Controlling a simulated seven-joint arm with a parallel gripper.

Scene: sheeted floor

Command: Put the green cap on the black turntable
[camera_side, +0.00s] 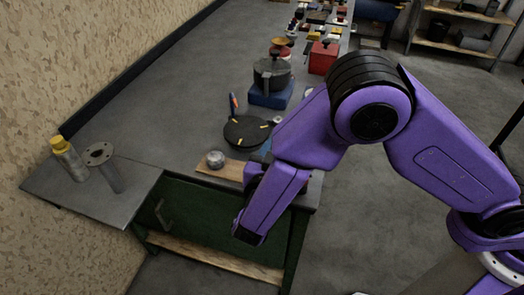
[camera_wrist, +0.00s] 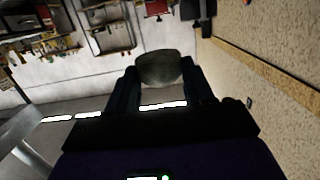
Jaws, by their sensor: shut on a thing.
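My gripper (camera_wrist: 161,82) shows in the wrist view with its two dark fingers on either side of a rounded, dull grey-green thing (camera_wrist: 160,67), which I take to be the green cap. It is shut on this cap. In the side view my purple arm hides the cap, and the gripper cannot be made out clearly. The black turntable (camera_side: 240,135) is a flat round disc on the grey bench, left of my arm, with small yellow marks on it. A blue and orange tool (camera_side: 233,104) stands at its far edge.
A silver round thing (camera_side: 215,159) sits on a wooden board (camera_side: 222,171) in front of the turntable. A dark pot (camera_side: 272,73) on a blue block (camera_side: 271,95) stands behind it. A yellow-topped bottle (camera_side: 67,158) and a grey flanged tube (camera_side: 104,169) stand at left.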

